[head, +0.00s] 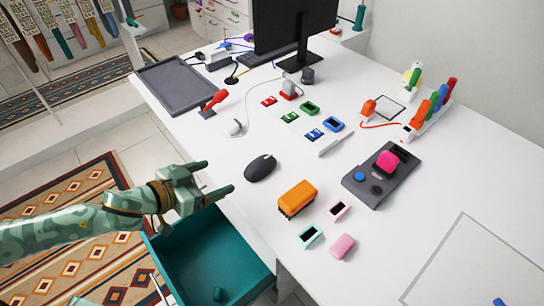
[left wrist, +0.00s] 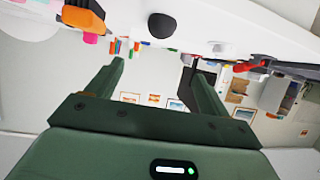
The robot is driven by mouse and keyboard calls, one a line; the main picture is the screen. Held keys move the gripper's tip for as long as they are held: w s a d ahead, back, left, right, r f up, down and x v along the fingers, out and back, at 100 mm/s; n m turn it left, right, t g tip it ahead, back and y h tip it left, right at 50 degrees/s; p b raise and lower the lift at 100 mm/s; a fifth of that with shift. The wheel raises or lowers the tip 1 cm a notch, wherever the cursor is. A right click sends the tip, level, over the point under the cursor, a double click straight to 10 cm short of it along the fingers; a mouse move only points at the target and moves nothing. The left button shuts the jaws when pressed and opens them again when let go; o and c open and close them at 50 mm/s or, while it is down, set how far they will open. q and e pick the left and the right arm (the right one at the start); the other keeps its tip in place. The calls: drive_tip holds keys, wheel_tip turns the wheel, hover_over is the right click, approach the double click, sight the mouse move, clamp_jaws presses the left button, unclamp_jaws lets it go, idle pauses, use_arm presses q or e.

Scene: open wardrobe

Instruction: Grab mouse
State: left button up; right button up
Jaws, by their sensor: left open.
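The black mouse (head: 260,167) lies on the white desk near its front left edge. My left gripper (head: 218,177) is open and empty just left of the mouse, with its fingers pointing toward it and a gap between. In the left wrist view the dark mouse (left wrist: 161,25) sits at the top, ahead of the space between the two spread fingers (left wrist: 163,70). My right gripper does not show.
An orange block-like object (head: 298,198) stands right of the mouse. A red-handled object (head: 215,99) and a grey tray (head: 176,84) lie farther back. An open teal drawer (head: 205,262) is below the desk edge. The desk around the mouse is clear.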

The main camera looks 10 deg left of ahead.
use_arm(q)
drive_tip(key=b, duration=0.2)
approach(258, 163)
drive_tip(key=x, duration=0.4)
drive_tip(key=shift+w, duration=0.25)
drive_tip(key=shift+w+d, duration=0.15)
drive_tip(key=shift+w, duration=0.05)
drive_tip(key=b+x, duration=0.1)
drive_tip(key=x, duration=0.4)
drive_tip(key=shift+d+f+b, duration=0.15)
drive_tip(key=shift+f+b, duration=0.15)
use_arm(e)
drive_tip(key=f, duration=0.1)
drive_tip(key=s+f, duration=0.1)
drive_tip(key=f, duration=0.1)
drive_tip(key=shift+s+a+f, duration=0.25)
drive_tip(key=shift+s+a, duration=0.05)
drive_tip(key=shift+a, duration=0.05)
use_arm(q)
drive_tip(key=shift+r, duration=0.1)
drive_tip(key=shift+c, duration=0.3)
drive_tip(key=c, duration=1)
